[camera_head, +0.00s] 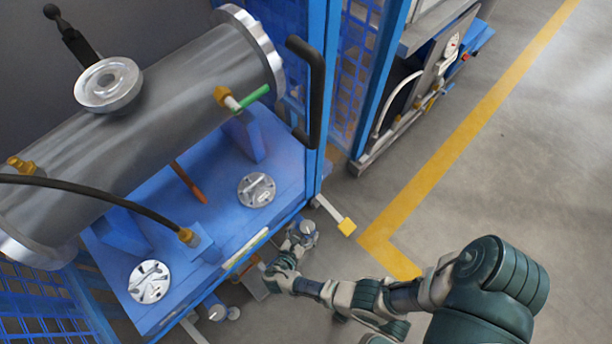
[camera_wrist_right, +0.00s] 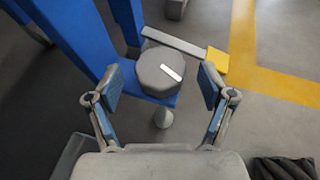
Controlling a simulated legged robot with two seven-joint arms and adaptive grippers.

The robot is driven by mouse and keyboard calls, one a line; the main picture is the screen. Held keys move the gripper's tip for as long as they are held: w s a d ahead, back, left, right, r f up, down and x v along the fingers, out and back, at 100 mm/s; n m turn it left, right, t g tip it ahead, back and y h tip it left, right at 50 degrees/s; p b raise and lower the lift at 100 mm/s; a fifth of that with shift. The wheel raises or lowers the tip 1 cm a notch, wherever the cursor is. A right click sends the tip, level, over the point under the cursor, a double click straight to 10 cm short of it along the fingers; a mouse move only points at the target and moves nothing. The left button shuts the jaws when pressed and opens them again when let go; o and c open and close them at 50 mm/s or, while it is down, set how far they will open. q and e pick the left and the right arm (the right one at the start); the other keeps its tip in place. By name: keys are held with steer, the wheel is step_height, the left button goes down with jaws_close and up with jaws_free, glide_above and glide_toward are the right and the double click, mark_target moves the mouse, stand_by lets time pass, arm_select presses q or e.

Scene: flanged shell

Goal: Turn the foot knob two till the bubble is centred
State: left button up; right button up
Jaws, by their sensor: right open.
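A grey foot knob (camera_wrist_right: 160,70) with a white mark on top sits between the two fingers of my right gripper (camera_wrist_right: 161,84) in the right wrist view. The fingers stand open, one on each side, with gaps to the knob. In the head view my right gripper (camera_head: 293,247) is at the near right corner of the blue base, by this foot knob (camera_head: 308,228). Another foot knob (camera_head: 217,312) shows at the lower front. A pale yellowish strip (camera_head: 246,250), perhaps the level, lies along the base's front edge; its bubble is too small to make out. My left gripper is out of view.
The blue base (camera_head: 215,225) carries a grey flanged cylinder (camera_head: 150,110) with hoses and two silver discs. A black handle (camera_head: 308,85) stands beside it. A yellow-tipped bar (camera_head: 345,226) sticks out past the corner. The floor to the right is clear.

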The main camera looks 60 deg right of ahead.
steer(key=v, duration=0.9)
steer(key=shift+a, duration=0.25)
